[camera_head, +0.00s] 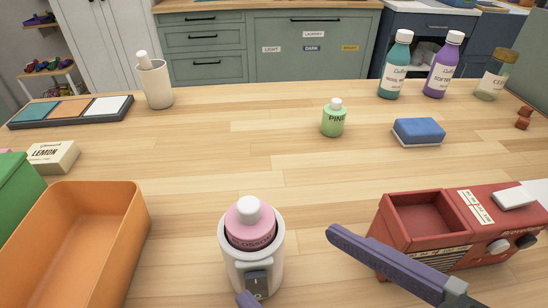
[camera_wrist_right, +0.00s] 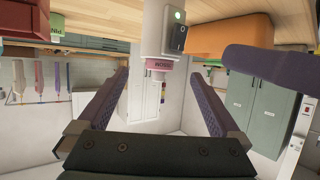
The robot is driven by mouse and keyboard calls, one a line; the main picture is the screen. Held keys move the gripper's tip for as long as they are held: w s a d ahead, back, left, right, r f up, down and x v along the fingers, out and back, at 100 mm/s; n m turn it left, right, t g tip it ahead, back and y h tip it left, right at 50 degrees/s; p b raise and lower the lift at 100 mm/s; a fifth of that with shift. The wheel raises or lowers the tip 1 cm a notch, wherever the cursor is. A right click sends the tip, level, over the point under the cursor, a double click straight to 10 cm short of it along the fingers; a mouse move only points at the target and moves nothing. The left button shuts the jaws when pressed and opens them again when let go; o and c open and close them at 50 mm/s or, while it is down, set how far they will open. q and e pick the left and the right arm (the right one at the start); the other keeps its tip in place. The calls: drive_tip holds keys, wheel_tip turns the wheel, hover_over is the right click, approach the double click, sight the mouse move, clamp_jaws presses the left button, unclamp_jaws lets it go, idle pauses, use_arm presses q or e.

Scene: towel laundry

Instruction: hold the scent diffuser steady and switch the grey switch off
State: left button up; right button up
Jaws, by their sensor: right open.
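The scent diffuser (camera_head: 231,258) is a white upright cylinder with a pink, white-capped bottle in its top. It stands at the front middle of the table. Its dark grey switch (camera_head: 257,281) faces the front. In the right wrist view the diffuser (camera_wrist_right: 153,30) appears upside down, with the switch (camera_wrist_right: 178,38) and a lit green light beside it. My right gripper (camera_head: 286,263) is open, its fingers spread to either side of the diffuser's line. A purple finger of my left gripper (camera_wrist_right: 268,62) enters that view from the right; its other finger is hidden.
An orange bin (camera_head: 128,215) stands left of the diffuser and a red machine (camera_head: 415,220) stands right. A green bottle (camera_head: 334,121), blue sponge (camera_head: 419,130) and several bottles stand farther back. The table middle behind the diffuser is clear.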

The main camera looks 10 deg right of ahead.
sight(265, 240)
drive_tip(key=x, duration=0.9)
